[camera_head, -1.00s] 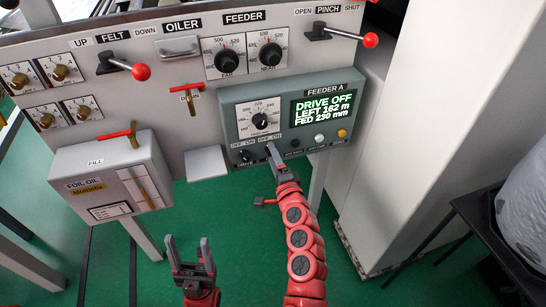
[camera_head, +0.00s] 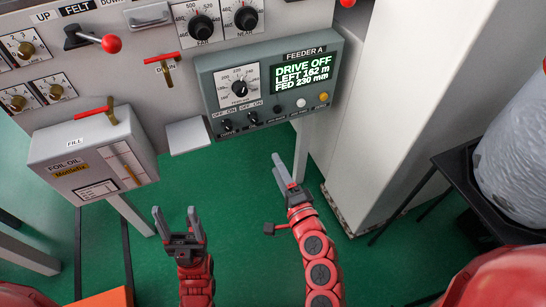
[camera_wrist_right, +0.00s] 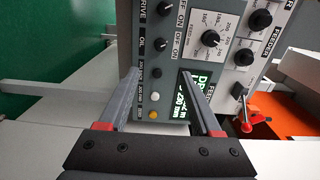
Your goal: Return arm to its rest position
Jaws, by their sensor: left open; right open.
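My right gripper (camera_head: 283,172) is open and empty, in the air below and in front of the feeder A box (camera_head: 207,84). Its two grey fingers also show apart in the right wrist view (camera_wrist_right: 162,90), with the box beyond them. My right arm is red and jointed and comes up from the bottom. My left gripper (camera_head: 178,216) is open and empty, with its fingers pointing up, left of the right one. The feeder A box has a display (camera_head: 305,86) reading DRIVE OFF, LEFT 162 m, FED 230 mm, a dial (camera_head: 239,88) and two small switches (camera_head: 239,121).
A foil oil box (camera_head: 70,150) with a red-handled tap stands at the left. A small grey plate (camera_head: 188,136) juts out below the panel. A pale column (camera_head: 385,120) and a dark stand (camera_head: 455,185) with a wrapped roll (camera_head: 515,150) are at the right. Green floor lies open below.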

